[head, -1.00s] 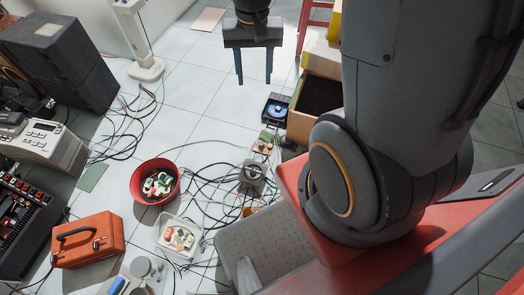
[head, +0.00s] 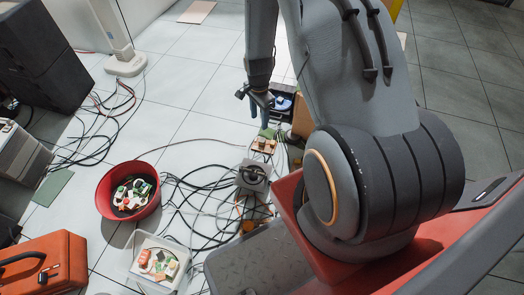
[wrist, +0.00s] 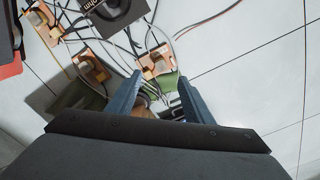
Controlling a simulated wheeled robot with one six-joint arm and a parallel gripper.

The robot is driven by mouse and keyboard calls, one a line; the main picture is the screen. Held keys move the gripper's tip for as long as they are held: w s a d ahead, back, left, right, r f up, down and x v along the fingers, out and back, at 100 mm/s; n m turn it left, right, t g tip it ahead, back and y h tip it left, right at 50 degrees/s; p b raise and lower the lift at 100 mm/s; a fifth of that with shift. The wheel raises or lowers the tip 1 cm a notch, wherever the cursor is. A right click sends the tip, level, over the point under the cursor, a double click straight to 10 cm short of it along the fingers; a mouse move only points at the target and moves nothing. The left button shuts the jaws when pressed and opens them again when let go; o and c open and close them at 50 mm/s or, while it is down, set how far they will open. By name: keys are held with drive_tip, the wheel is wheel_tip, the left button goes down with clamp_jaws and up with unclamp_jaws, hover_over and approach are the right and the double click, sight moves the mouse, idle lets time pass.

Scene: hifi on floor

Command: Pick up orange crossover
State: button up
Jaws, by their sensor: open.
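A small orange-tan crossover board (head: 263,145) with pale parts on it lies on the tiled floor among black cables. In the wrist view a similar orange-tan crossover board (wrist: 157,62) lies just beyond my fingertips, with a green piece beside it. Two more such boards show at the left, one of them (wrist: 90,68) nearer. I cannot tell which board is the task's. My gripper (wrist: 158,79) is open, its blue fingers apart with nothing held between them. In the head view my gripper (head: 262,104) is above the floor, a little beyond the board.
A dark square speaker-like part (wrist: 114,12) lies near the boards. A red bowl (head: 128,192) and a white tray (head: 160,262) hold small parts at the left. Black cables tangle across the floor. Clear tiles (head: 190,95) lie left of my arm.

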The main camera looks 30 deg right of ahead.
drive_tip(key=m+b, duration=0.2)
drive_tip(key=b, duration=0.1)
hover_over(263, 139)
drive_tip(key=f, duration=0.5)
drive_tip(key=a+f, duration=0.1)
drive_tip(key=f, duration=0.2)
drive_tip(key=shift+f, duration=0.25)
drive_tip(key=shift+d+f+b, duration=0.2)
drive_tip(key=shift+f+b, duration=0.8)
drive_tip(key=shift+f, duration=0.9)
drive_tip(key=shift+d+f+b, duration=0.15)
drive_tip(key=shift+f+b, duration=0.85)
drive_tip(key=shift+f, duration=0.85)
drive_tip(key=shift+r, duration=0.1)
clamp_jaws()
